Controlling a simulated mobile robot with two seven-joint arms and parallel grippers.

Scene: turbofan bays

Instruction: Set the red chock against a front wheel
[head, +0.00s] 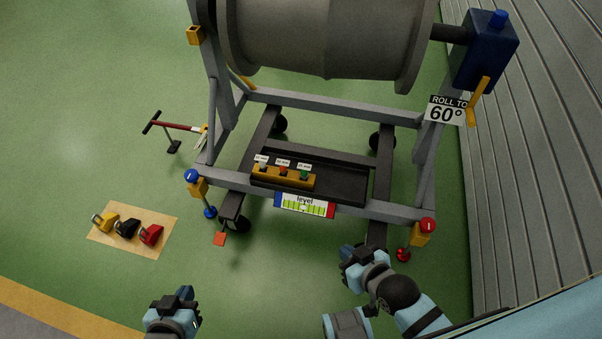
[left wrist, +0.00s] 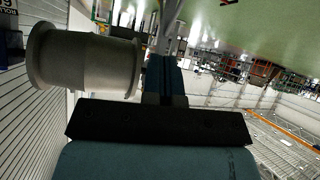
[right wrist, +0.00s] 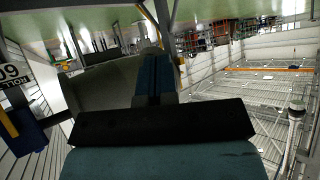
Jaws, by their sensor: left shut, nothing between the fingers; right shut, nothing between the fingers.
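The red chock (head: 151,234) is the rightmost of three chocks on a tan mat (head: 133,250) on the floor at the left in the head view. A black chock (head: 127,228) and a yellow chock (head: 105,221) stand beside it. The front left wheel (head: 242,224) shows under the grey stand (head: 355,204); the front right wheel is hidden near my right gripper. My left gripper (head: 184,294) is shut and empty, low in the view, below and right of the mat. My right gripper (head: 349,254) is shut and empty in front of the stand's right side.
The stand carries a large grey cylinder (head: 320,40). A blue-topped jack (head: 200,190) and a red-topped jack (head: 420,235) stand at its front corners. An orange-red plate (head: 219,239) is by the left wheel. Floor between mat and stand is clear.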

